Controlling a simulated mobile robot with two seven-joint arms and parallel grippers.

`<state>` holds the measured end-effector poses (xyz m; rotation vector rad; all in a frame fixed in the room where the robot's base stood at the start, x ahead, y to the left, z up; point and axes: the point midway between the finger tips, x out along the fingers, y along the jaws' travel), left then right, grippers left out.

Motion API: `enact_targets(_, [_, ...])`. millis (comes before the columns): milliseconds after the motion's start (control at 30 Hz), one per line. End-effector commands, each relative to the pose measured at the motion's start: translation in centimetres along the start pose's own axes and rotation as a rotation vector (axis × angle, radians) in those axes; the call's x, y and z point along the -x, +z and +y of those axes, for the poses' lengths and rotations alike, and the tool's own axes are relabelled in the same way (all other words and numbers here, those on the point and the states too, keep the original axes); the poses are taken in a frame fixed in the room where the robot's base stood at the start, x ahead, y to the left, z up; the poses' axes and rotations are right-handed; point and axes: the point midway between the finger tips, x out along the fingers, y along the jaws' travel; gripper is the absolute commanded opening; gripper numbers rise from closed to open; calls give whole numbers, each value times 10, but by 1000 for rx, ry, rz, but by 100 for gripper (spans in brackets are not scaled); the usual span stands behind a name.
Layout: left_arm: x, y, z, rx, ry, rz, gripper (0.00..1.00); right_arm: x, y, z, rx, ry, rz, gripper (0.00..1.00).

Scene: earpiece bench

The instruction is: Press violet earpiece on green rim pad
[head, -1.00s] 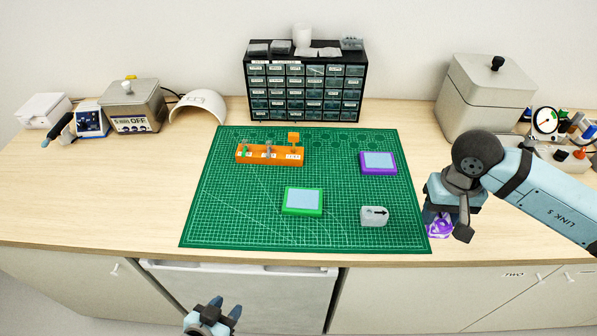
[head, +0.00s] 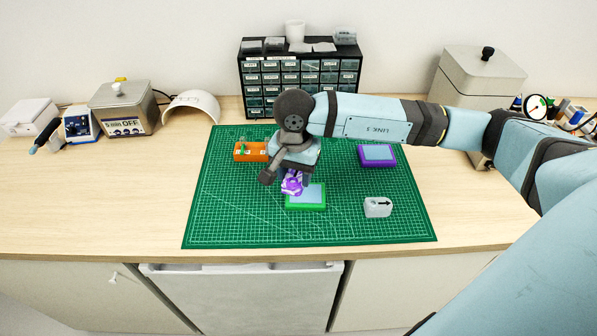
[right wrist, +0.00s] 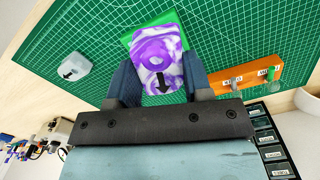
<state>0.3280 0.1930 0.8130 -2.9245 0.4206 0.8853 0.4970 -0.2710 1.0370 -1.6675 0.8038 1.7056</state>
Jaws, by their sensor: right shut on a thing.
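The violet earpiece (head: 292,184), marbled purple and white, is held between the fingers of my right gripper (head: 294,176). It also shows in the right wrist view (right wrist: 158,60), with a black arrow on it, between the two fingers. The green rim pad (head: 312,205) has a light blue top and lies on the green mat. The earpiece is at the pad's left back part in the head view and overlaps it in the right wrist view, where the green rim (right wrist: 158,21) shows behind it. I cannot tell whether they touch. My left gripper is out of view.
A purple-rimmed pad (head: 377,155) lies right of the arm. A grey block with an arrow (head: 378,207) is at the mat's front right. An orange rack (head: 250,151) is partly hidden behind my right gripper. The mat's (head: 225,220) front left is clear.

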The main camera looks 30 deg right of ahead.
Motion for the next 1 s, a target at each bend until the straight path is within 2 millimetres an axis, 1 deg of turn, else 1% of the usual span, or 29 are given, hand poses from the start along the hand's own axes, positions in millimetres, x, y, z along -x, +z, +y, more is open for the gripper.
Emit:
enact_targets(33, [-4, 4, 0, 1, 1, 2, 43, -6, -6, 2, -130, -4, 2, 19])
enact_targets(100, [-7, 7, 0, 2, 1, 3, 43, -9, -12, 4, -328, -11, 1, 19])
enact_targets(300, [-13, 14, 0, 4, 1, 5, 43, -16, -29, 11, -850, -28, -5, 19])
enact_targets(400, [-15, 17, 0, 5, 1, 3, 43, -19, -35, 13, -1047, -34, -9, 19])
enact_targets(500, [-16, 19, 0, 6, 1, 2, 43, -20, -39, 15, -1183, -39, -15, 19])
enact_targets(600, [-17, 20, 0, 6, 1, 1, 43, -20, -41, 16, -1260, -41, -18, 19])
enact_targets(700, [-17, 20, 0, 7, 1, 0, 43, -20, -42, 16, -1290, -42, -19, 19])
enact_targets(1000, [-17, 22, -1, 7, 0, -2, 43, -20, -42, 16, -1290, -42, -19, 19])
